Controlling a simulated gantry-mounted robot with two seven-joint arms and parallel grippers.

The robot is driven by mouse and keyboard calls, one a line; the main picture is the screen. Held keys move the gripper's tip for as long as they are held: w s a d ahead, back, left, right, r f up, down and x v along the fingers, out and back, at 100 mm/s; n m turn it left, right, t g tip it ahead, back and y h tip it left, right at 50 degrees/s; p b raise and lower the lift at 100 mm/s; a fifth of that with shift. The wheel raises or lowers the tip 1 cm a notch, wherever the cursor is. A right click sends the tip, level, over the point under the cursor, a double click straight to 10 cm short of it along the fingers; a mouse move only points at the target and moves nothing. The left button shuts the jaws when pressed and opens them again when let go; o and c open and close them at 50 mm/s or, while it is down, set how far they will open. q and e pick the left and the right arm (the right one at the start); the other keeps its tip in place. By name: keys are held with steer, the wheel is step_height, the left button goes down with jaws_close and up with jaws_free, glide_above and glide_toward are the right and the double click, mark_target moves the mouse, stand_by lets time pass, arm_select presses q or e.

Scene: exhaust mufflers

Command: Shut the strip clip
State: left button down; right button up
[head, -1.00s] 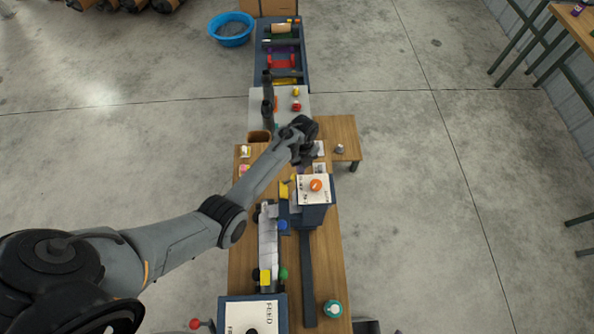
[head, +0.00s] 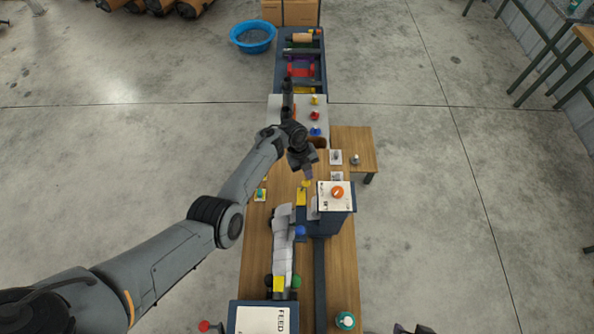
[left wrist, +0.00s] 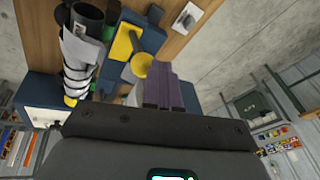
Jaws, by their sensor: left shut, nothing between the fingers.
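A yellow flap-like part (head: 301,196), which looks like the strip clip, sits at the far end of the pale segmented strip (head: 282,245) on the bench. In the left wrist view a yellow plate (left wrist: 125,42) and a round yellow piece (left wrist: 142,64) show on a blue block; I cannot tell whether the clip is open or shut. My left gripper (head: 308,173) is just beyond the yellow part, purple fingers shut and empty. The fingers (left wrist: 164,92) also show close below the round yellow piece; contact is unclear. Part of what looks like my right gripper (head: 402,329) shows at the bottom edge.
A blue box with an orange knob (head: 337,192) stands right of the yellow part. A white FEED panel (head: 262,319) is at the near end. A teal round item (head: 345,320) stands near the bench's right edge. A board with coloured buttons (head: 315,115) lies beyond.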

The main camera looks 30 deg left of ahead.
steer(key=shift+w+a+f, duration=0.1)
steer(key=shift+a, duration=0.1)
stand_by(0.4)
